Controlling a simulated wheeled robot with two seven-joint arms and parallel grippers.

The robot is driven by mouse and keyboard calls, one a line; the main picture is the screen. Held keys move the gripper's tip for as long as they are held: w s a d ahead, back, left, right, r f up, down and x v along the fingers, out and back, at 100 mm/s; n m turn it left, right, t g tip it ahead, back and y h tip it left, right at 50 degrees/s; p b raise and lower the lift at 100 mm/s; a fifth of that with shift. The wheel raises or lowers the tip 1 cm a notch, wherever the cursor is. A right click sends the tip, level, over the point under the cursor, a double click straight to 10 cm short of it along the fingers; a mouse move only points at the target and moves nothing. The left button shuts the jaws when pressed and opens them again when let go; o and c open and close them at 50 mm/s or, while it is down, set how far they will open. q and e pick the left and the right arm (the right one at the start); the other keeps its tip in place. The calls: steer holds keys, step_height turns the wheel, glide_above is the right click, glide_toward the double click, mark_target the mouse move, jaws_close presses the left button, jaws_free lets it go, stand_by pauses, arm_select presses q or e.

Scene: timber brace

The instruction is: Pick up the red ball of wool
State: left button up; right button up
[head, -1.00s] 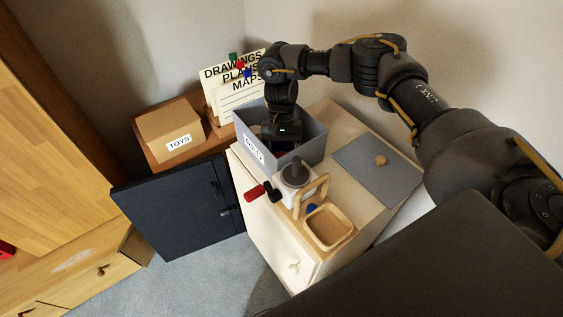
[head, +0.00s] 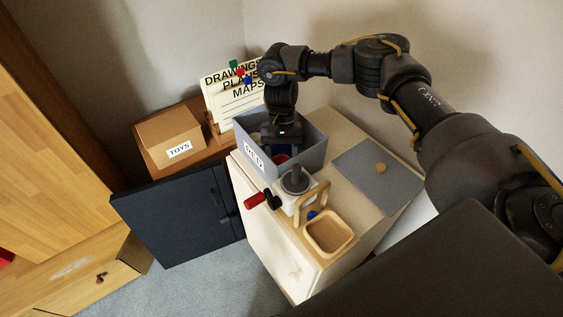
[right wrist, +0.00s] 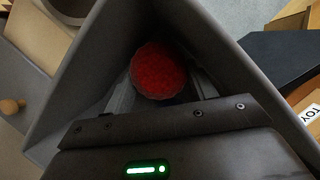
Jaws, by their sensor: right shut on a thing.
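The red ball of wool (right wrist: 158,70) is round with a ribbed surface. In the right wrist view it sits between the two fingers of my right gripper (right wrist: 160,92), inside the grey bin (right wrist: 222,42). In the head view my right gripper (head: 284,150) reaches down into the grey bin (head: 312,150), and a bit of the red ball (head: 281,159) shows below it. The gripper is shut on the ball. I cannot tell whether the ball touches the bin floor. My left gripper is not in view.
The bin stands on a pale cabinet. A TOYS box (head: 168,137) and card holder (head: 234,100) stand behind left.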

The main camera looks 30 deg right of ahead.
mark_target(282, 157)
step_height(282, 157, up, 16)
stand_by(0.5)
